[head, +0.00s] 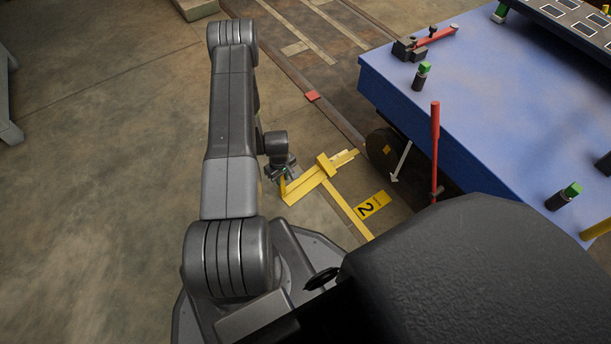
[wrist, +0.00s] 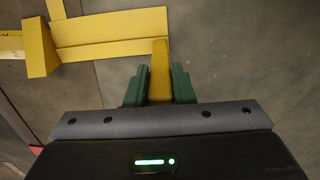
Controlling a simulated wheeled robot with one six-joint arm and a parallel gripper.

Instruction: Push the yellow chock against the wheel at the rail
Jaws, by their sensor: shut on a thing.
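The yellow chock (head: 303,187) lies on the floor beside the rail (head: 330,114). It also shows in the wrist view (wrist: 112,32), with a flat plate and an upright grip piece. My gripper (head: 283,186) is at the chock's near left end. In the wrist view, my gripper's green fingers (wrist: 159,86) are shut on the chock's upright yellow piece. The dark wheel (head: 383,150) sits under the blue wagon, to the right of the chock's far end. The exact gap between chock and wheel is hard to tell.
The blue wagon deck (head: 480,110) fills the right, with a red lever (head: 435,140) at its near side. A yellow floor plate marked 2 (head: 372,205) lies right of the chock. A red marker (head: 312,96) sits by the rail. Open floor lies left.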

